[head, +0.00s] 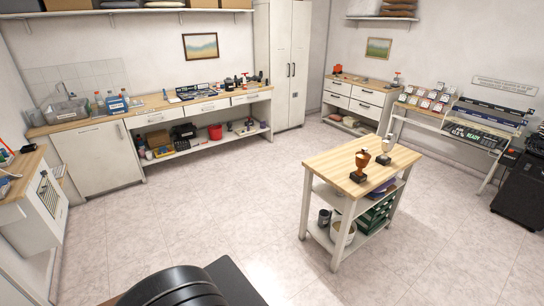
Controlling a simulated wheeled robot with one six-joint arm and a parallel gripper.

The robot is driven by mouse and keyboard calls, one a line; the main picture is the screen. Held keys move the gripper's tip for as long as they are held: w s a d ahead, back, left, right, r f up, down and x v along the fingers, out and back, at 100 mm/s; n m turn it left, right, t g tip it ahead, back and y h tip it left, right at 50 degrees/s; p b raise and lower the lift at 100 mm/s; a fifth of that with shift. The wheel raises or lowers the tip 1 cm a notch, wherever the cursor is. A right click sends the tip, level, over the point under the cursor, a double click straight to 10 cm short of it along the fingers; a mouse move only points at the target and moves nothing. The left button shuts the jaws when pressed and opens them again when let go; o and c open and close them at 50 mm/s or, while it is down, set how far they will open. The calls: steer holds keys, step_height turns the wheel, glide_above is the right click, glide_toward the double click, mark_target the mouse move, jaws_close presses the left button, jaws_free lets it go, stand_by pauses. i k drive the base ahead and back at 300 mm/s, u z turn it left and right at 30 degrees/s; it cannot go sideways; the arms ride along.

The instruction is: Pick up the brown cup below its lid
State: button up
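A brown trophy-like cup (360,163) stands upright on the wooden top of a small island table (335,160), towards its near right edge. It has a dark base. My gripper is not in view; only a dark rounded part of my own body shows at the bottom.
The island's lower shelves hold a bowl (343,232), green boxes and a dark mug (324,217). Open tiled floor surrounds the island. A long workbench (160,115) runs along the back wall. A display stand (440,120) and dark cabinet (520,190) are at right.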

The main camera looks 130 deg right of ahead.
mark_target(358, 176)
steer(key=u, duration=5.85)
steer(key=i, duration=2.6)
steer(key=u, duration=3.05)
